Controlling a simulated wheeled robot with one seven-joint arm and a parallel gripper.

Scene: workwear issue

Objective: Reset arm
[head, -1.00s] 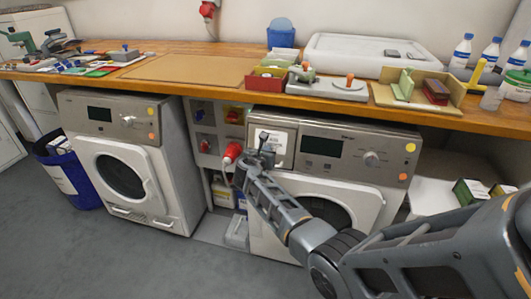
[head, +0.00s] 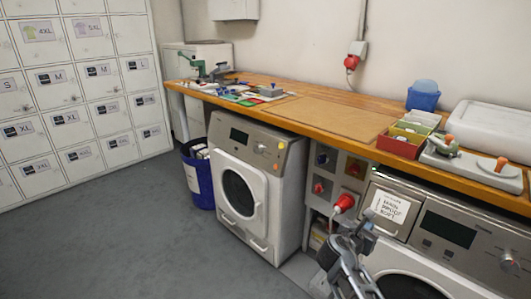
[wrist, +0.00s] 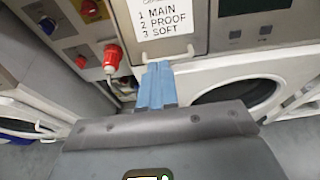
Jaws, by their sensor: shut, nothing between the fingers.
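My gripper (head: 355,236) is low in the head view, in front of the right-hand washing machine (head: 445,232). In the wrist view my gripper (wrist: 157,68) shows its two blue fingers shut together with nothing between them. The fingertips are close to the pale handle of the machine's detergent drawer (wrist: 168,22), which bears a label reading MAIN, PROOF, SOFT. I cannot tell whether they touch it. The drawer (head: 390,207) looks closed in the head view.
A red plug (head: 344,203) sticks out of the socket panel left of my gripper. A second washing machine (head: 246,190) and a blue bin (head: 198,178) stand further left. The wooden worktop (head: 325,120) runs above the machines. The grey floor (head: 125,225) is clear, with lockers (head: 80,90) behind.

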